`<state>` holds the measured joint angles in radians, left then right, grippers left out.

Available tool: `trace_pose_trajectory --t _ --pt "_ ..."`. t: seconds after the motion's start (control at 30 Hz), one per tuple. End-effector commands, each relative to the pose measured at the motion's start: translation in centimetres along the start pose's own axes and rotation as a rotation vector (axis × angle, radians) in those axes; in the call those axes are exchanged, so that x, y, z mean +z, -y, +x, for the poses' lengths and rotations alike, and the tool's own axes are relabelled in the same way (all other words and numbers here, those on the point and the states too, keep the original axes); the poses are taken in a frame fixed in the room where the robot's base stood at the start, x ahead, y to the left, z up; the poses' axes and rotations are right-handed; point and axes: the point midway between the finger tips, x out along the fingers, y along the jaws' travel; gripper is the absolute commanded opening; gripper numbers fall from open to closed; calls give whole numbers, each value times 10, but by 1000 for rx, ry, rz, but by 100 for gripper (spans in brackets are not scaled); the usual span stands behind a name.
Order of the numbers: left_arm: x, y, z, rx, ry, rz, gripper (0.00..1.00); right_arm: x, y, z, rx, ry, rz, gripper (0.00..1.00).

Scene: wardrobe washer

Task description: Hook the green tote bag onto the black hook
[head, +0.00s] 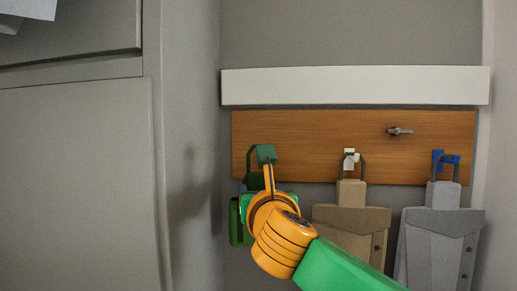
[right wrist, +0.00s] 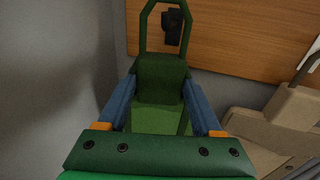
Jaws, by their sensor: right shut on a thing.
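The green tote bag (right wrist: 160,75) is dark green with a stiff loop handle on top. My right gripper (right wrist: 160,108) is shut on it, with a blue finger at each side of the bag. In the head view the bag (head: 236,222) hangs at the left end of the board, partly hidden behind my right gripper (head: 246,188). The black hook (right wrist: 172,27) shows inside the opening of the handle loop in the right wrist view. I cannot tell whether the hook passes through the loop. In the head view the hook is hidden. My left gripper is not in view.
The wooden board (head: 310,130) is below a white rail (head: 355,86). A tan bag (head: 352,222) hangs from a white hook (head: 349,158), close to my right arm. A grey bag (head: 440,240) hangs from a blue hook (head: 439,157). A grey hook (head: 400,131) is bare. A cabinet (head: 75,180) stands left.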

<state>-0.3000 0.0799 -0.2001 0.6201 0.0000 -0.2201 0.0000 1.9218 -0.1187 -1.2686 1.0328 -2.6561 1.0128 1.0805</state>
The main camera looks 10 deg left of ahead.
Motion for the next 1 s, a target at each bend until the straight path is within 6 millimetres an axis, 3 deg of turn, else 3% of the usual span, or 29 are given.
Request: trace_pose_trajectory --t 1.0 --pt "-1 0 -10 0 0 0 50 0 4 15 0 1 0 0"
